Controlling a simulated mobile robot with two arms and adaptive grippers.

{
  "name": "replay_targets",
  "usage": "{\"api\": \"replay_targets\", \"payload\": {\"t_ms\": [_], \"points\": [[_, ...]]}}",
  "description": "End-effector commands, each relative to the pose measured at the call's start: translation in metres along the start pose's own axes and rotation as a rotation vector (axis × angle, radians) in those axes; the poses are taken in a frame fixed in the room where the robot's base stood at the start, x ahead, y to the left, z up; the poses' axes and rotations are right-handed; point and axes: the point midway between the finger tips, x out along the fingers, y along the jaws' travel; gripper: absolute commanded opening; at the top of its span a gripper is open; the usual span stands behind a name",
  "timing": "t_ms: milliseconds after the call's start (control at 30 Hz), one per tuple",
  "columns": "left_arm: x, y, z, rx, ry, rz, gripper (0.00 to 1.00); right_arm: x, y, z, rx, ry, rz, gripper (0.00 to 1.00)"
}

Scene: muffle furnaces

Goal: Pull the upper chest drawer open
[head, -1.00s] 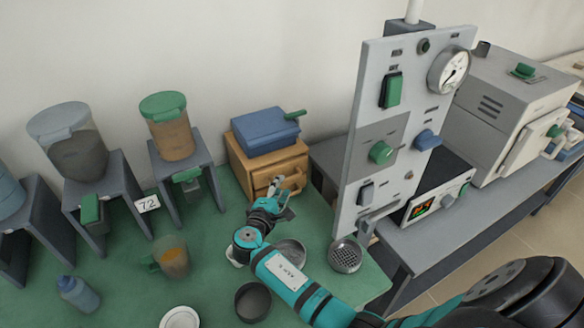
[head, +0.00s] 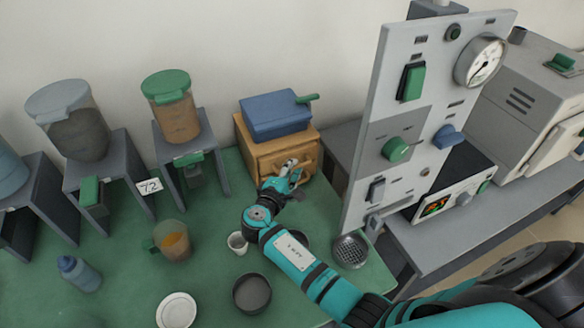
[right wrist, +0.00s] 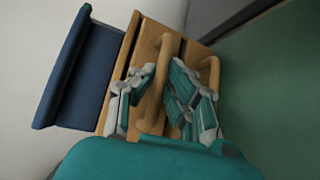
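A small wooden chest (head: 262,155) stands at the back of the green table under a blue box (head: 274,115). Its upper drawer looks shut. In the right wrist view the upper drawer's handle (right wrist: 156,98) is an upright wooden bar, with the lower handle (right wrist: 213,75) to its right. My right gripper (head: 294,171) is at the chest front. In the wrist view its fingers (right wrist: 163,70) lie on either side of the upper handle, very close to it; whether they press on it is unclear. My left gripper is out of view.
A grey instrument panel (head: 420,60) stands right of the chest. A perforated cup (head: 350,251), a dark bowl (head: 252,293), a small cup (head: 237,243) and an amber jug (head: 172,242) are near my right arm. Stands with jars fill the left side.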

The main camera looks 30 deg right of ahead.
Motion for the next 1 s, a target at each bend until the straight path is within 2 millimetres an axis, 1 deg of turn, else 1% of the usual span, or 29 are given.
{"api": "replay_targets", "payload": {"t_ms": [467, 567, 733, 800, 900, 1000], "points": [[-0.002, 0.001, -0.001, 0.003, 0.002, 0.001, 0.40, -0.001, 0.001, 0.002, -0.001, 0.000, 0.003, 0.00], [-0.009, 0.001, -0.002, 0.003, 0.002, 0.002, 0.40, -0.012, -0.001, 0.013, -0.004, 0.000, 0.002, 0.00], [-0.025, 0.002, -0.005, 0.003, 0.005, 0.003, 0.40, -0.045, -0.011, 0.046, -0.006, 0.002, -0.001, 0.00], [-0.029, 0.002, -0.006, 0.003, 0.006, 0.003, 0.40, -0.058, -0.015, 0.059, -0.006, 0.001, 0.000, 0.00], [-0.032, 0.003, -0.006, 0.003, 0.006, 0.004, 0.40, -0.072, -0.020, 0.072, -0.004, 0.001, 0.001, 0.00], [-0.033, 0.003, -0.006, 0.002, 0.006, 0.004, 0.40, -0.080, -0.022, 0.081, -0.003, 0.002, 0.004, 0.00]]}}
